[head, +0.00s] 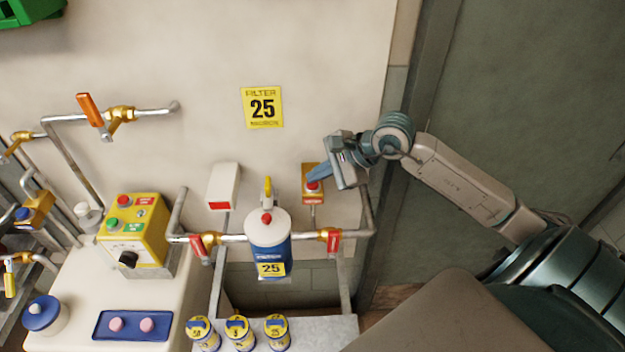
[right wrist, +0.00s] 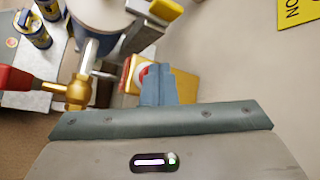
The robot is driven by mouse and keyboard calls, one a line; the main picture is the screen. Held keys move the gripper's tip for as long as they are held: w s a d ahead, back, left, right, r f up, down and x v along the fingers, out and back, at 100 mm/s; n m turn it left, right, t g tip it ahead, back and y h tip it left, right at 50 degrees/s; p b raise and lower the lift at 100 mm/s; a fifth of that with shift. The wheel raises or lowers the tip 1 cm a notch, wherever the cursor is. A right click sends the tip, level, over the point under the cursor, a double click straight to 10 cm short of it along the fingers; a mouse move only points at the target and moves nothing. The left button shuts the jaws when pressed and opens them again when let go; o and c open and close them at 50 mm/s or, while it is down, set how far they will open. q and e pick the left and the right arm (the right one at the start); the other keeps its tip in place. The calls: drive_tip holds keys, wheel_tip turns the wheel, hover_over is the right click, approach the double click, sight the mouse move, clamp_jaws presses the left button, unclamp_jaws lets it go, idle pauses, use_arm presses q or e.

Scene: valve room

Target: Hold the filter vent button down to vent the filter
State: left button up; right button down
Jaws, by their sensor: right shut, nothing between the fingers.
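The vent button is a red button (head: 313,187) on a small yellow box (head: 308,196) on the wall, right of the filter. In the right wrist view the red button (right wrist: 144,71) is partly hidden behind my fingers. My right gripper (head: 315,177) is shut and empty, its fingertips right at the button, apparently against it. I cannot tell how far the button is pressed in. The filter (head: 268,250) is a white and blue canister with a yellow "25" label, fitted in the pipe. My left gripper is not in view.
Red-handled valves (head: 334,242) flank the filter. A white box (head: 222,186) is on the wall to its left. A yellow control box (head: 135,232) stands further left. Several small canisters (head: 239,334) stand on a shelf below. A yellow "FILTER 25" sign (head: 262,107) hangs above.

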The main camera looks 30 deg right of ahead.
sight(318, 184)
drive_tip(key=shift+r, duration=0.95)
drive_tip(key=shift+r+p, duration=1)
drive_tip(key=shift+r, duration=1.5)
drive_tip(key=shift+f, duration=0.1)
